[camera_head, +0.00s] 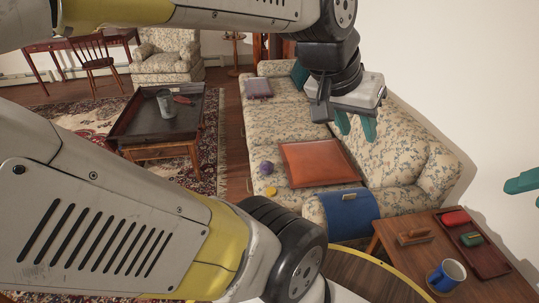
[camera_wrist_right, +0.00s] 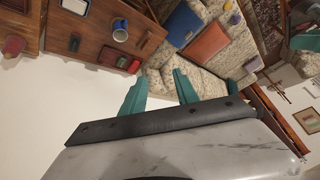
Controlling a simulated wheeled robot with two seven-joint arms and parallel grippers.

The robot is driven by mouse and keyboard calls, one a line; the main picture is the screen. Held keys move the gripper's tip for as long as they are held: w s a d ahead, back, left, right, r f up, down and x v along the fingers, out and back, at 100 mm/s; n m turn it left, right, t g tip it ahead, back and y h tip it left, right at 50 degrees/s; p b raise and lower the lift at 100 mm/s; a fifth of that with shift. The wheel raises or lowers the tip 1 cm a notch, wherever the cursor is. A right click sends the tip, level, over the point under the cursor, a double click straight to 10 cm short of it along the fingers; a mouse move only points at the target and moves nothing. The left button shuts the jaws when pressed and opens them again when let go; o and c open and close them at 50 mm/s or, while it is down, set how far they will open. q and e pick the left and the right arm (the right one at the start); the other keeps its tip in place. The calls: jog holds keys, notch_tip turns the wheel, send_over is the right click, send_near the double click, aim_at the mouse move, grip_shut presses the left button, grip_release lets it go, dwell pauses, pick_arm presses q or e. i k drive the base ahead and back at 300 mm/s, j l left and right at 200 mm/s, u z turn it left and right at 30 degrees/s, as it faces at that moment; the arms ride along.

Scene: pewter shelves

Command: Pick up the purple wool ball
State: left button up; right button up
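The purple wool ball (camera_head: 266,168) rests on the floral sofa seat, left of an orange-red cushion (camera_head: 317,163). A small purple shape near the top of the right wrist view (camera_wrist_right: 235,19) looks like the same ball. My left gripper (camera_head: 356,125) is in the air over the sofa's back side, up and right of the ball in the picture. Its two teal fingers are apart with nothing between them. My right gripper shows only a teal fingertip (camera_head: 522,182) at the right edge; in the right wrist view its fingers (camera_wrist_right: 158,82) are apart and empty.
A yellow round item (camera_head: 271,191) lies near the ball. A blue cloth (camera_head: 349,212) hangs over the sofa's near arm. A wooden side table (camera_head: 391,257) holds a blue mug (camera_head: 447,275) and a tray (camera_head: 478,256). A coffee table (camera_head: 143,129) stands left.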

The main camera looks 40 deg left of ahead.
aim_at(265, 167)
jog(key=u, duration=1.35)
jog(key=i+j+z, duration=0.15)
jog(key=j, duration=0.5)
jog(key=j+z, duration=0.1)
jog(key=j, duration=0.55)
jog(key=i+j+z, duration=0.3)
jog(key=i+j, duration=0.65)
jog(key=i+z, duration=0.05)
jog(key=i, duration=0.05)
